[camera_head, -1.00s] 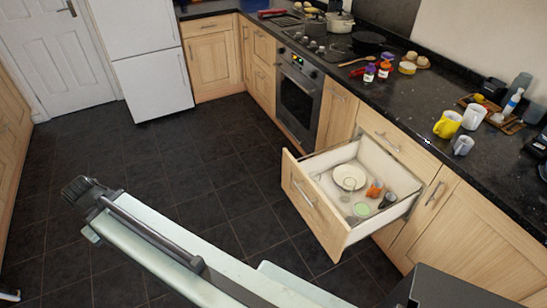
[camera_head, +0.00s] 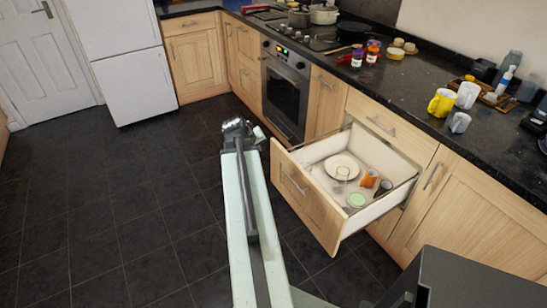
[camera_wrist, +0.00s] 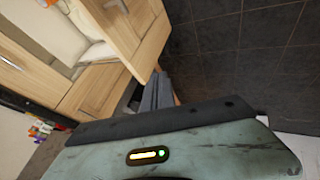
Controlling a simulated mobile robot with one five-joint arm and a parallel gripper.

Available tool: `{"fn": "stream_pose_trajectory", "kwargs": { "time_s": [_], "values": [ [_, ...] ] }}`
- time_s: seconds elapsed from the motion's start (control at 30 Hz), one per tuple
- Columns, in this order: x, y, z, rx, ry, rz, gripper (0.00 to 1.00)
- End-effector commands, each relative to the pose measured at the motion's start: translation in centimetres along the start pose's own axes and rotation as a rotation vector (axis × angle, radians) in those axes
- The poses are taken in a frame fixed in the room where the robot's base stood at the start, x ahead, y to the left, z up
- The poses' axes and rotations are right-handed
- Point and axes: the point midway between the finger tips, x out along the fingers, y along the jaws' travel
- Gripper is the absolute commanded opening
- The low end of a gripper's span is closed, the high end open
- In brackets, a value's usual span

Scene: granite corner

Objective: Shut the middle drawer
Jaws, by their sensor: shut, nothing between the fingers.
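The middle drawer (camera_head: 306,196) is pulled well out below the counter, with its pale wooden front and bar handle facing left. Inside it are a white plate (camera_head: 341,165), an orange cup (camera_head: 369,178), a dark cup (camera_head: 383,188) and a green-topped round item (camera_head: 356,200). The drawer front also shows in the wrist view (camera_wrist: 128,30), at the upper left. My gripper (camera_head: 240,128) is at the end of my raised arm, to the left of the drawer's far corner in the head view. Its grey fingers (camera_wrist: 160,92) are shut and empty, below the drawer front in the wrist view.
A closed drawer (camera_head: 385,125) sits above, under the black counter (camera_head: 430,100). The oven (camera_head: 287,92) stands beyond the drawer. A yellow mug (camera_head: 441,102) and other mugs stand on the counter. The dark tiled floor (camera_head: 120,210) is clear.

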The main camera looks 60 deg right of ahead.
Motion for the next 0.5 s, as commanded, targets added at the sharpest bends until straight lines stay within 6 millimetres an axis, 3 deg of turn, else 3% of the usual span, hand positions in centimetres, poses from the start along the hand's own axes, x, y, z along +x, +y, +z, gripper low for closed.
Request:
{"fn": "stream_pose_trajectory", "kwargs": {
  "time_s": [0.1, 0.27, 0.5],
  "values": [
    [0.5, 1.3, 0.3, 0.009, 0.003, 0.017, 0.00],
    [1.3, 1.1, 0.3, 0.008, 0.003, 0.016, 0.00],
    [6.4, 0.8, 0.5, 0.008, 0.002, 0.015, 0.00]
  ]
}}
